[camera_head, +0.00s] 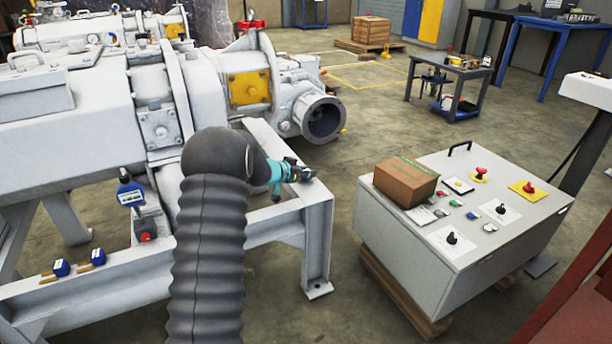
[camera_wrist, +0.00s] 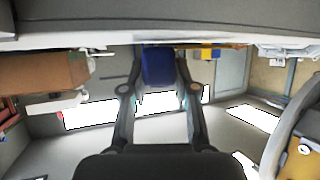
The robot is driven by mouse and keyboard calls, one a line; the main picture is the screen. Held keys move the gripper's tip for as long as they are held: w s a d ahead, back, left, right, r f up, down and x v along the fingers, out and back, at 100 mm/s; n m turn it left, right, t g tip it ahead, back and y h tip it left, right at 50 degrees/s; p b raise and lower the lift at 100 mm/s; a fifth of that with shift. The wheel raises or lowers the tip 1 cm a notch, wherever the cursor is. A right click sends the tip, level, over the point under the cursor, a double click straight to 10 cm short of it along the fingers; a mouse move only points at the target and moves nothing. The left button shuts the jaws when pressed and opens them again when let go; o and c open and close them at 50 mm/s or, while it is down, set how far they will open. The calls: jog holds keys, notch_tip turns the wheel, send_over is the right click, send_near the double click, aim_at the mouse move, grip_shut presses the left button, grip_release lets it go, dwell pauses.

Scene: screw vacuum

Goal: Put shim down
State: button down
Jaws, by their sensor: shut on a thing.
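My gripper (camera_head: 302,173) is over the end of the pale steel frame (camera_head: 318,195), next to the vacuum pump's round port. It also shows in the wrist view (camera_wrist: 159,88), its two fingers closed on a blue block-like thing, which I take to be the shim (camera_wrist: 158,66). The held thing cannot be made out in the head view. Two small blue pieces with brass-coloured ends (camera_head: 61,268) (camera_head: 98,257) lie on the frame at the lower left. I cannot tell whether the held thing touches a surface.
The grey vacuum pump (camera_head: 155,100) stands on the frame. A control cabinet (camera_head: 480,240) with a cardboard box (camera_head: 405,182) on top stands to the right. Bare floor lies between frame and cabinet.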

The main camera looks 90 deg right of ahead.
jog(key=shift+f, duration=0.2)
jog(key=c, duration=0.9)
grip_release()
jog(key=shift+w+a+r, duration=0.1)
jog(key=shift+r, duration=0.1)
jog(key=p+v, duration=0.1)
jog(key=v, duration=1)
jog(key=shift+w+a, duration=0.2)
jog(key=shift+a, duration=0.05)
